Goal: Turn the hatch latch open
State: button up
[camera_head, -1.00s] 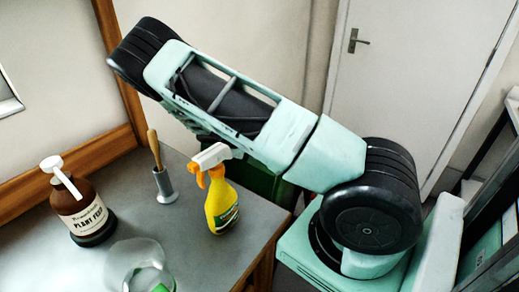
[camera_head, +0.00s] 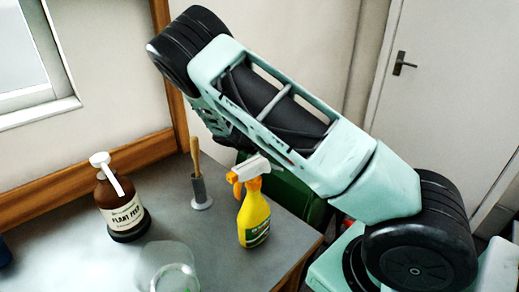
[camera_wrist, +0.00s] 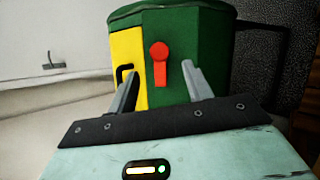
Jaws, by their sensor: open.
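The red latch (camera_wrist: 160,63) shows in the wrist view, a round knob with a short bar hanging straight down. It sits at the right edge of a yellow hatch panel (camera_wrist: 128,48) with a dark handle slot, on the front of a green bin (camera_wrist: 220,55). My gripper (camera_wrist: 160,82) is open, one finger left and one right of the latch bar's lower end in the picture. I cannot tell whether either finger touches it. In the head view, the green bin (camera_head: 293,196) is mostly hidden behind my arm, and the latch and gripper are hidden.
A grey table (camera_head: 75,245) stands beside my arm. It holds a yellow spray bottle (camera_head: 254,217), a brown plant feed bottle (camera_head: 118,208), a wooden-handled tool in a grey holder (camera_head: 200,190) and a clear glass vessel (camera_head: 167,268). A door (camera_head: 440,100) is behind on the right.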

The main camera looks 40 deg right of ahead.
jog(key=v, duration=1)
jog(key=shift+b, duration=0.4)
